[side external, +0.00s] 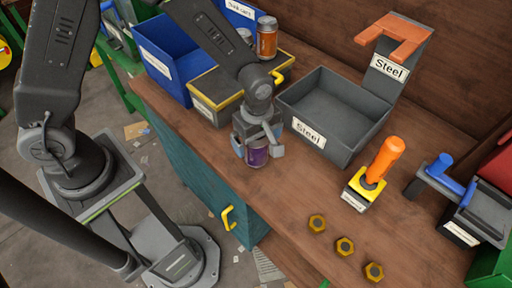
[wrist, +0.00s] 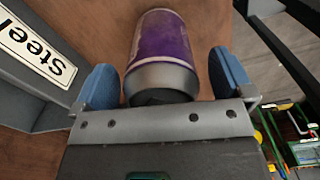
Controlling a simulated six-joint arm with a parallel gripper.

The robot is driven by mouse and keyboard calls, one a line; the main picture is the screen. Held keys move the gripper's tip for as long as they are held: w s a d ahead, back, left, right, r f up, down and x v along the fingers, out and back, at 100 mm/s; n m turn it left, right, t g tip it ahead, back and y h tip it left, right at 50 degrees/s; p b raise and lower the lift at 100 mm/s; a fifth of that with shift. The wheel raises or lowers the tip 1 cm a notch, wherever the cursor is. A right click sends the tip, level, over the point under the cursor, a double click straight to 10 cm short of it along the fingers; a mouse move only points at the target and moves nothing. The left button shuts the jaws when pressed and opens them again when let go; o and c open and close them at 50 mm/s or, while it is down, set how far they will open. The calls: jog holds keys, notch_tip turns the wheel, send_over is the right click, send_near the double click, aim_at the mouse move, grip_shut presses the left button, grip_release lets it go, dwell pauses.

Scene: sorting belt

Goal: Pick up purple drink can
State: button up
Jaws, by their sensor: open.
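The purple drink can (side external: 257,156) stands on the brown wooden bench near its front edge, with its upper part hidden by my gripper in the side view. My gripper (side external: 259,150) is open, pointing down, with its blue-padded fingers on either side of the can. In the wrist view the purple can (wrist: 163,45) lies between the fingers of my gripper (wrist: 170,80), its silver end close to the palm. A gap shows on each side of the can, so the fingers do not appear to press on it.
A grey bin labelled Steel (side external: 338,105) stands just right of the can. Behind are a blue bin (side external: 175,70), a yellow-rimmed box (side external: 215,92) and an orange can (side external: 267,38).

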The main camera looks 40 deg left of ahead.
jog(key=shift+f, duration=0.5)
jog(key=c, duration=1)
